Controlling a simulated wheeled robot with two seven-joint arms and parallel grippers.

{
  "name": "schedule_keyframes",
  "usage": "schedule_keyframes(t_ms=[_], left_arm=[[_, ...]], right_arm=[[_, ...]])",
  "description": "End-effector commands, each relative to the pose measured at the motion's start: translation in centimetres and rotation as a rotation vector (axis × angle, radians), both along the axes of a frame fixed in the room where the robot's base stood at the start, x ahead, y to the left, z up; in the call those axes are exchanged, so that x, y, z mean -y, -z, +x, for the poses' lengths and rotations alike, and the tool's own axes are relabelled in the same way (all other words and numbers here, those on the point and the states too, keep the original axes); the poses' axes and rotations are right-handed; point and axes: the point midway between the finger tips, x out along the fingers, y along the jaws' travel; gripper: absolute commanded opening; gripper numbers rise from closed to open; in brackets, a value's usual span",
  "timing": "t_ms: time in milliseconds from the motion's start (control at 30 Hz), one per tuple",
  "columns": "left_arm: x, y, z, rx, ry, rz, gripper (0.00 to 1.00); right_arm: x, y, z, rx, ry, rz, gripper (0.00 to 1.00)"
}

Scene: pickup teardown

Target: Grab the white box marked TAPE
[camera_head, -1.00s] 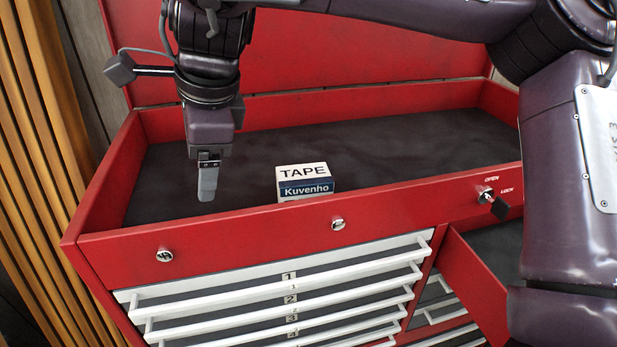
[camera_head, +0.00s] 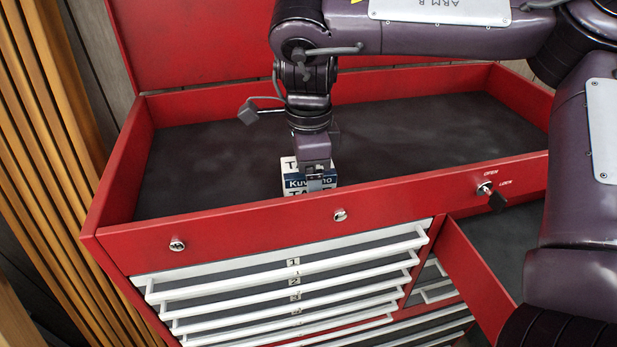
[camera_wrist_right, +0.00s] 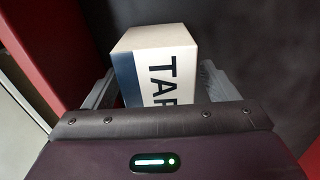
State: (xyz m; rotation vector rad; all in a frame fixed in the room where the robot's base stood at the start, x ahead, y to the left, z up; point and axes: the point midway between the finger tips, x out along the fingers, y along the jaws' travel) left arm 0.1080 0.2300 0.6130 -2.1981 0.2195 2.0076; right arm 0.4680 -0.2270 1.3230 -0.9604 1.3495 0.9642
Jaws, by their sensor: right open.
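The white box marked TAPE (camera_head: 291,180) with a dark blue band stands in the top tray of the red tool chest, near its front wall. My right gripper (camera_head: 318,183) is over it in the head view and hides its right part. In the right wrist view, the box (camera_wrist_right: 155,60) sits between the two grey fingers of my right gripper (camera_wrist_right: 158,88), one finger on each side. The jaws are open, and I cannot tell whether either finger touches the box. My left gripper is not in view.
The red tool chest (camera_head: 250,220) has a raised rim around its dark-lined tray (camera_head: 215,160), otherwise empty. Its lid (camera_head: 190,50) is up behind. A lock with a key (camera_head: 487,189) is on the front, and a drawer (camera_head: 485,262) at lower right stands open.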

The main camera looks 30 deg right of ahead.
Motion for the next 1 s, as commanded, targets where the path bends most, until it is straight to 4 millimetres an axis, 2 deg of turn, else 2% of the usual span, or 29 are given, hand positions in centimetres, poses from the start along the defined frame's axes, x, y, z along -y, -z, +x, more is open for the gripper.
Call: schedule_keyframes(t_ms=[133,400,867,1000], left_arm=[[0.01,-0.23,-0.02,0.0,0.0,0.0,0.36],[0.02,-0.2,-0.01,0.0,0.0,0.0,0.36],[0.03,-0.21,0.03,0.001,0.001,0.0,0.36],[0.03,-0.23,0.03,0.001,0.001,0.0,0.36]], right_arm=[[-0.03,1.19,0.0,-0.001,0.001,0.001,0.8],[-0.04,1.37,0.05,0.002,0.001,0.0,0.8],[-0.04,1.35,0.05,0.002,0.001,0.0,0.2],[-0.06,1.27,0.08,0.003,0.001,0.001,0.18]])
